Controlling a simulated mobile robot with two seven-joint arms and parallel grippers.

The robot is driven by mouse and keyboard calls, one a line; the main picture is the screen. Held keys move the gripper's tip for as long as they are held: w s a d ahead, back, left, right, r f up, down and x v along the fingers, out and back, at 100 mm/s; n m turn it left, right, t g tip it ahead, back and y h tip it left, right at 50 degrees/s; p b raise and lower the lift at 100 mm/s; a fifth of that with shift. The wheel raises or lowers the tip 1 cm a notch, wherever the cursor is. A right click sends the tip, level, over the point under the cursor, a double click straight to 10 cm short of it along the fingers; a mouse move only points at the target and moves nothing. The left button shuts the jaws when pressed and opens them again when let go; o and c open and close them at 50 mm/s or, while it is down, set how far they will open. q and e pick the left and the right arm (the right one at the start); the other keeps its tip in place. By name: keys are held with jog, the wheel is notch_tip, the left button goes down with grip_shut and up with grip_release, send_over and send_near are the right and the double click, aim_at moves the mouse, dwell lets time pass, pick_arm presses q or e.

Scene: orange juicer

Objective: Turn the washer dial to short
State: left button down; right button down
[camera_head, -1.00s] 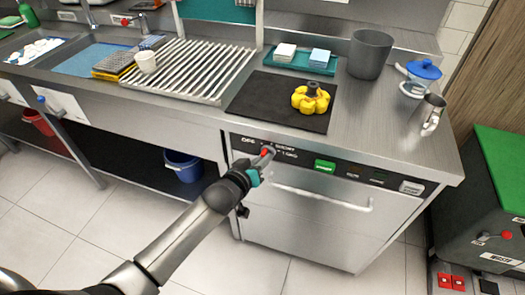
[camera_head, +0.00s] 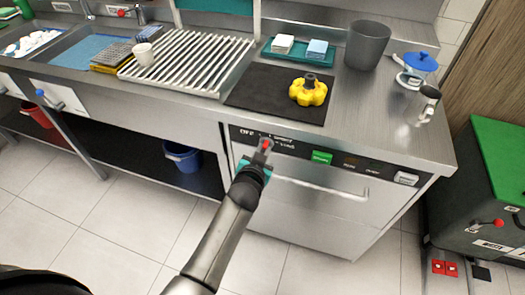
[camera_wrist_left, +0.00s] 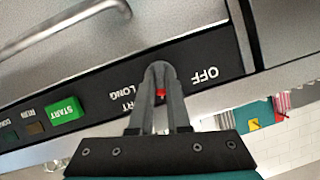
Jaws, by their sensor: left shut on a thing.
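The washer (camera_head: 315,200) is a steel front-loading unit under the counter, with a black control panel (camera_head: 336,160) along its top edge. My left gripper (camera_head: 264,153) is at the panel's left end, its fingers closed around the small dial. A red spot of the dial (camera_wrist_left: 161,93) shows between the fingertips in the left wrist view; most of the dial is hidden. There the labels appear upside down: OFF (camera_wrist_left: 205,76) right of the fingers, LONG (camera_wrist_left: 122,93) left, and part of SHORT (camera_wrist_left: 127,105) beside a finger. Where the dial points is unclear. My right gripper is not in view.
A green START button (camera_head: 321,158) sits right of the dial, and the washer's bar handle (camera_head: 320,187) runs below the panel. On the counter above are a black mat (camera_head: 250,92) with a yellow object (camera_head: 308,92) and a grey bin (camera_head: 367,46).

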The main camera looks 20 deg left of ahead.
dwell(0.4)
pick_arm(q)
jog(key=c, duration=0.9)
grip_release()
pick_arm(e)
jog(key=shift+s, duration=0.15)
pick_arm(q)
jog(key=shift+r, duration=0.1)
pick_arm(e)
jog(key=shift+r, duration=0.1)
